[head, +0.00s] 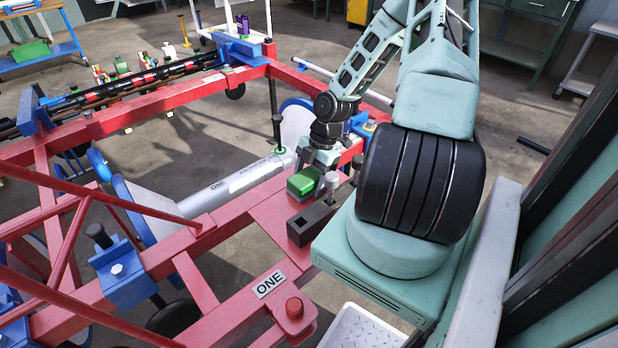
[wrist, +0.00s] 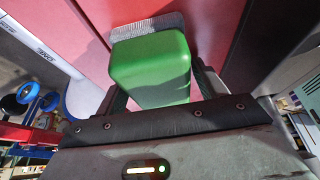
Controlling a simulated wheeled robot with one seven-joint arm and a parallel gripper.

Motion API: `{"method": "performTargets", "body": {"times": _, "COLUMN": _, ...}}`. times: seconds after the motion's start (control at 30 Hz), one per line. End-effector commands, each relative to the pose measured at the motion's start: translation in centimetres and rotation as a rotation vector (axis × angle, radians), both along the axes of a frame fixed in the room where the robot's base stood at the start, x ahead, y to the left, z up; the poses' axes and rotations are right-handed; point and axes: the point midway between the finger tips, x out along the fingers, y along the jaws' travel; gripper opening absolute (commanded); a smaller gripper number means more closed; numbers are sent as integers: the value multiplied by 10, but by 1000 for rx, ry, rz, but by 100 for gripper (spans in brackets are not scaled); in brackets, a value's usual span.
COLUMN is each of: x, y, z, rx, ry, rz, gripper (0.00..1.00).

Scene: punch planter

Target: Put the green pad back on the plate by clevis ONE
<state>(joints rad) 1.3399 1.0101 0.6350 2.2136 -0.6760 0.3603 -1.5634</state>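The green pad (head: 303,181) is a rounded block at the red frame's upper plate, beyond the ONE label (head: 269,284). In the wrist view the pad (wrist: 151,68) fills the space between the dark fingers of my gripper (wrist: 160,85). One finger shows at each side, very close to the pad; whether both touch it is unclear, and the fingertips are hidden. A grey textured strip (wrist: 148,22) shows just past the pad's far edge, over the red surface. In the head view my gripper (head: 322,157) comes down right behind the pad. The pad's underside is hidden.
A dark open block (head: 311,222) stands in front of the pad, with a grey knobbed post (head: 329,184) close to its right. A long grey cylinder (head: 238,183) lies to the left, near a dark upright handle (head: 277,130).

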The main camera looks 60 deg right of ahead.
Motion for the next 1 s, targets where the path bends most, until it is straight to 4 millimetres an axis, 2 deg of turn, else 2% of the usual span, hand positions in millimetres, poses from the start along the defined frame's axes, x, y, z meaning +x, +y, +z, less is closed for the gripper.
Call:
{"method": "performTargets", "body": {"times": 0.5, "x": 0, "y": -1, "z": 2, "rx": -3, "ry": -2, "rz": -1, "gripper": 79}}
{"method": "performTargets", "body": {"times": 0.7, "x": -3, "y": -18, "z": 52, "rx": -2, "ry": -4, "rz": -5, "gripper": 79}}
{"method": "performTargets", "body": {"times": 1.0, "x": -10, "y": -44, "z": 117, "rx": -2, "ry": -4, "rz": -4, "gripper": 79}}
